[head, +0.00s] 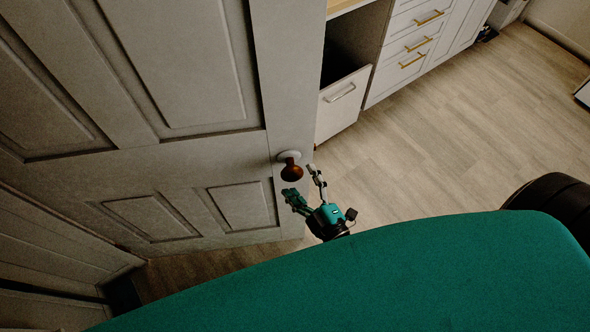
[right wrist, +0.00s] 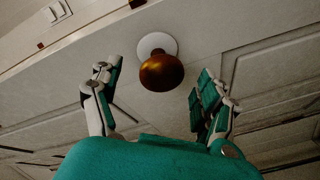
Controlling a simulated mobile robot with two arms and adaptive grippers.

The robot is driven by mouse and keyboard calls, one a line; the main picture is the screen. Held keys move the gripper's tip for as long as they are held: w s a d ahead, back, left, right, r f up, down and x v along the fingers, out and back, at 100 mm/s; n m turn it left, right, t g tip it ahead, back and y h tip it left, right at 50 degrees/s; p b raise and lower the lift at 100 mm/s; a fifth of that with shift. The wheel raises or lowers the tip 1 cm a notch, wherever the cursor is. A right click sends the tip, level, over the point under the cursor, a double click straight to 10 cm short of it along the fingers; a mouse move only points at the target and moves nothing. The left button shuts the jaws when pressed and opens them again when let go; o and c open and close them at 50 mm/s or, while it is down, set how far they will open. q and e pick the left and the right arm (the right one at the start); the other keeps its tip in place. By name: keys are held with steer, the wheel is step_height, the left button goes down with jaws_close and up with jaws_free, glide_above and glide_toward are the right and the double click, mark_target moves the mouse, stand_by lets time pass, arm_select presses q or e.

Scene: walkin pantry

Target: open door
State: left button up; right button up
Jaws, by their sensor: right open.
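The door (head: 180,60) is pale and panelled and fills the left of the head view. Its free edge stands clear, with floor and cabinets visible past it. A brown round knob (head: 292,171) on a white round plate sits near that edge. My right gripper (head: 304,181) is open just in front of the knob, fingers pointing at the door. In the right wrist view the knob (right wrist: 161,72) shows between the two spread fingers, slightly beyond their tips, with no visible contact. My left gripper is not in view.
White cabinets with brass handles (head: 420,44) stand at the back. One low drawer (head: 342,102) with a silver handle sticks out beyond the door edge. The wooden floor (head: 450,140) at the right is clear. A dark rounded object (head: 555,205) is at the far right.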

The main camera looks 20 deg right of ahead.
steer(key=shift+s+d, duration=0.2)
steer(key=shift+s, duration=1.1)
